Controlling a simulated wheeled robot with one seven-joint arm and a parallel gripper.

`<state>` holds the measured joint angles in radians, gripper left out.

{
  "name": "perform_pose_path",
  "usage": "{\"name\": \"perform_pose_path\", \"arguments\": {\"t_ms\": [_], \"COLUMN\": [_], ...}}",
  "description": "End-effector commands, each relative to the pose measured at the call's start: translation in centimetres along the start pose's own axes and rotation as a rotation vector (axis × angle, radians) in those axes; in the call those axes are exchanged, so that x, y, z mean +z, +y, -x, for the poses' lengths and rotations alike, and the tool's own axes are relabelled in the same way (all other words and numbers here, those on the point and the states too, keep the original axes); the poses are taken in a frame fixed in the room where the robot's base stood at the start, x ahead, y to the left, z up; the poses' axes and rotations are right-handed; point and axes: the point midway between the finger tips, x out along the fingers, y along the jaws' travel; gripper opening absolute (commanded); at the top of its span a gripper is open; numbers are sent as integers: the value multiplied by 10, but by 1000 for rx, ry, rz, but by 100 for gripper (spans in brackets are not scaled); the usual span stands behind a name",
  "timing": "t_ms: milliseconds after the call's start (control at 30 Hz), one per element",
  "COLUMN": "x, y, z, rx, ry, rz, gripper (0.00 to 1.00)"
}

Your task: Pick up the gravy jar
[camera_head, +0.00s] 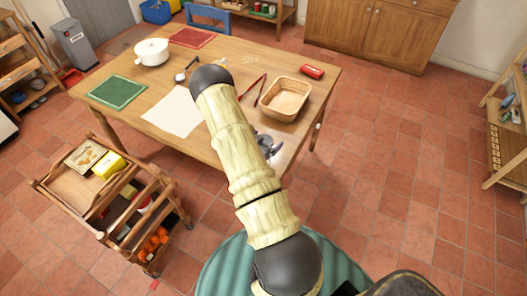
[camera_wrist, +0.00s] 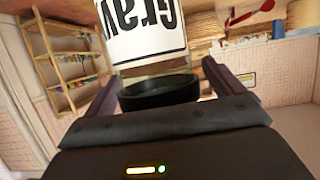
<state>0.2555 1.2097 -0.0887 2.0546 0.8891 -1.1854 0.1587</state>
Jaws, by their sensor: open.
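The gravy jar (camera_wrist: 145,35) fills the top middle of the wrist view. It has a white label with large black letters reading "Grav" and a black lid (camera_wrist: 160,92) on the side towards my gripper. My gripper (camera_wrist: 160,78) is open, with one dark finger on each side of the lid. Whether the fingers touch the jar cannot be told. In the head view my gripper (camera_head: 268,146) is partly hidden behind my arm at the table's near right edge, and I cannot make out the jar there.
The wooden table (camera_head: 233,70) holds a white pot (camera_head: 152,52), a green mat (camera_head: 117,92), a red mat (camera_head: 192,38), a white sheet (camera_head: 174,112), a basket (camera_head: 286,98) and a red item (camera_head: 312,72). A wooden cart (camera_head: 75,187) stands left.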

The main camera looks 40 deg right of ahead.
Motion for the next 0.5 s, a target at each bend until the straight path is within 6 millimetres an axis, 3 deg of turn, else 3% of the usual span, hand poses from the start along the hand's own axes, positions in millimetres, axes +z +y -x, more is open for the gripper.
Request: {"name": "perform_pose_path", "arguments": {"t_ms": [133,500], "x": [0,0], "y": [0,0], "z": [0,0], "rx": [0,0], "ry": [0,0], "rz": [0,0], "gripper": [89,16]}}
